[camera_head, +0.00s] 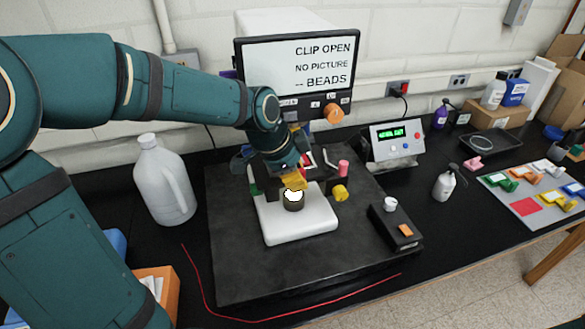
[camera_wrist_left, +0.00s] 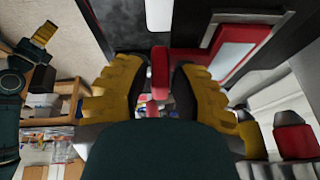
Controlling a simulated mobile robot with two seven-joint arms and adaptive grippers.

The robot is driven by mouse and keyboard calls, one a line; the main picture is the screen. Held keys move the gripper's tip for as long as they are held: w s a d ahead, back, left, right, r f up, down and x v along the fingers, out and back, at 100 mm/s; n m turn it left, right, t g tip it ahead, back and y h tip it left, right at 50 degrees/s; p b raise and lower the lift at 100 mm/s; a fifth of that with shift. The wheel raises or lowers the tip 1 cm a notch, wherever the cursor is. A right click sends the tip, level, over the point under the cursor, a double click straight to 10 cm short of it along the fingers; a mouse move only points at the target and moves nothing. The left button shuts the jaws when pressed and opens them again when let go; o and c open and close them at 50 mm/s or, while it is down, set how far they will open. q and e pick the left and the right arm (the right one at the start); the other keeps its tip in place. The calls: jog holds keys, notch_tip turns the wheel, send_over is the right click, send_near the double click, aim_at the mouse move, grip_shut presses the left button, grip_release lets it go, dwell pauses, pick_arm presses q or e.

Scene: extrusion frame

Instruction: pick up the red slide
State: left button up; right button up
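The red slide (camera_wrist_left: 160,75) shows in the left wrist view as a narrow red upright piece between the two yellow fingers of my left gripper (camera_wrist_left: 158,88). Dark gaps show between the piece and both fingers, so the gripper appears open around it. In the head view my left gripper (camera_head: 293,181) points down over the white block on the dark board, and its wrist hides most of the red part behind it. My right gripper (camera_wrist_left: 46,70) shows at the left edge of the left wrist view, its yellow fingers apart and empty. It is outside the head view.
A white block (camera_head: 300,228) lies under the left gripper on the dark board (camera_head: 235,270). A black box (camera_head: 397,230) and a yellow knob (camera_head: 340,192) stand to the right. A white jug (camera_head: 163,185) stands left. A monitor (camera_head: 300,65) is behind.

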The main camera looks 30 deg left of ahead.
pick_arm(q)
grip_shut()
